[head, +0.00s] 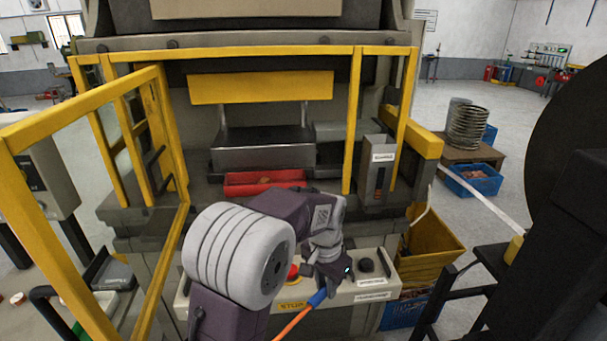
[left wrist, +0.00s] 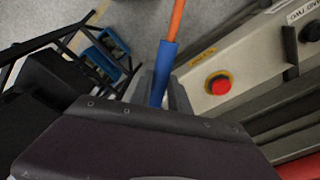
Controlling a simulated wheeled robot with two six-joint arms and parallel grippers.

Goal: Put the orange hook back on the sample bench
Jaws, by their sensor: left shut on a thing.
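The orange hook (head: 291,324) is a thin orange rod with a blue grip (head: 317,298). My left gripper (head: 325,286) is shut on the blue grip, in front of the press's control panel. In the head view the rod slants down and left out of the picture, so its hooked end is hidden. In the left wrist view the blue grip (left wrist: 163,76) sits between my left gripper's fingers (left wrist: 165,95), and the orange rod (left wrist: 176,20) runs out past the top edge. I cannot make out the sample bench for certain. My right gripper is not in view.
The control panel (head: 364,287) with a red button (head: 293,272) is close by the gripper. A yellow guard frame (head: 180,240) stands open at left. A red tray (head: 240,189) lies in the press. A yellow bin (head: 437,245) and a dark machine (head: 560,210) stand at right.

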